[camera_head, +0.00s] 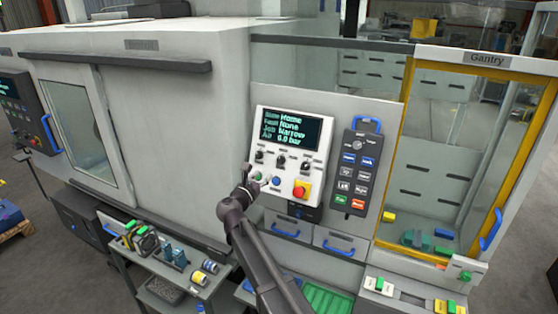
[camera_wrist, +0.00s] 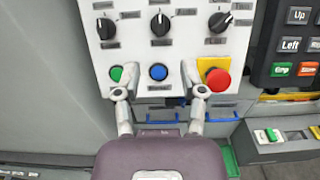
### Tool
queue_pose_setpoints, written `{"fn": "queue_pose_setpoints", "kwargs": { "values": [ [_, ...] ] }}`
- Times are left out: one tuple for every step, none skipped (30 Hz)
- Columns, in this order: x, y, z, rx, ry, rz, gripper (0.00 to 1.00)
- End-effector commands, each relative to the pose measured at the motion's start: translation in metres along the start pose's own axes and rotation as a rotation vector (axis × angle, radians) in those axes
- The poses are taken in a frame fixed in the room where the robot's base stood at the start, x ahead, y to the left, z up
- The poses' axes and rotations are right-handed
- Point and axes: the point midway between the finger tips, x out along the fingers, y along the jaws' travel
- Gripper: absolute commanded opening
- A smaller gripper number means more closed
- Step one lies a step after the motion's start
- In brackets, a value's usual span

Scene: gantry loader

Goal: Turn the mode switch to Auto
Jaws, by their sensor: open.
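The white control panel (camera_head: 290,125) has a screen (camera_head: 285,129) with a first line that seems to end in "Home". Below it is a row of three black rotary knobs: left (camera_wrist: 105,28), middle (camera_wrist: 160,22) and right (camera_wrist: 220,21). Their labels are too small to read, so I cannot tell which is the mode switch.
A green button (camera_wrist: 116,73) and a red stop button (camera_wrist: 216,79) on a yellow plate flank the fingertips. A dark keypad pendant (camera_head: 357,165) hangs to the right. A tool cart (camera_head: 185,285) stands at lower left. Drawers (camera_head: 290,228) sit below the panel.

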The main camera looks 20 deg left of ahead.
Motion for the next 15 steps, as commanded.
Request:
{"fn": "queue_pose_setpoints", "kwargs": {
  "values": [
    [0.006,0.001,0.0,0.0,0.0,-0.002,0.53],
    [0.009,0.001,0.0,0.0,0.0,-0.002,0.53],
    [0.013,0.001,0.0,0.0,0.0,-0.002,0.53],
    [0.017,0.001,0.0,0.0,0.0,-0.002,0.53],
    [0.021,0.001,0.0,0.001,0.0,-0.002,0.53],
    [0.026,0.001,0.0,0.001,0.0,-0.001,0.53],
    [0.031,0.001,0.0,0.001,0.0,-0.002,0.53],
    [0.035,0.001,0.0,0.001,0.0,-0.002,0.53],
    [0.042,0.001,0.0,0.001,0.0,-0.003,0.53],
    [0.046,0.001,0.0,0.001,0.0,-0.003,0.53],
    [0.051,0.001,0.0,0.001,0.0,-0.002,0.53],
    [0.057,0.001,0.0,0.001,0.0,-0.002,0.53],
    [0.062,0.001,0.0,0.001,0.0,-0.002,0.53],
    [0.067,0.001,0.0,0.001,0.0,-0.002,0.53],
    [0.073,0.001,0.0,0.001,0.0,-0.003,0.53]
  ]
}}
